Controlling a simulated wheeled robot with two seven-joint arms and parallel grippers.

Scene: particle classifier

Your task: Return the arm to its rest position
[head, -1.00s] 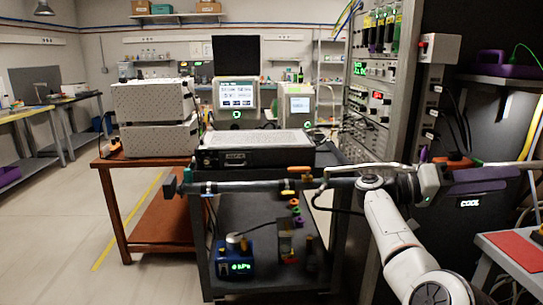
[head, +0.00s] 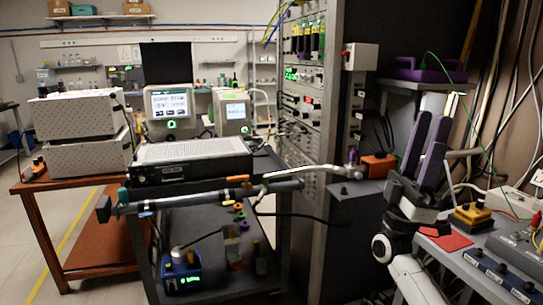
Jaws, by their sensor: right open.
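My right gripper (head: 429,120) is at the right of the head view, with its two long purple fingers pointing up and slightly apart. It is open and nothing shows between the fingers. My right arm (head: 414,275), white, comes up from the bottom edge below it. The gripper is to the right of the dark pipe (head: 205,196) and of the orange block (head: 379,166), clear of both in the picture. My left gripper does not show.
A bench with a red pad (head: 446,240), a yellow box (head: 472,216) and a blue-grey panel (head: 500,265) is close to the right of my arm. A tall instrument rack (head: 303,95) stands left of the gripper. A purple case (head: 430,70) sits on a shelf behind. Cables hang at right.

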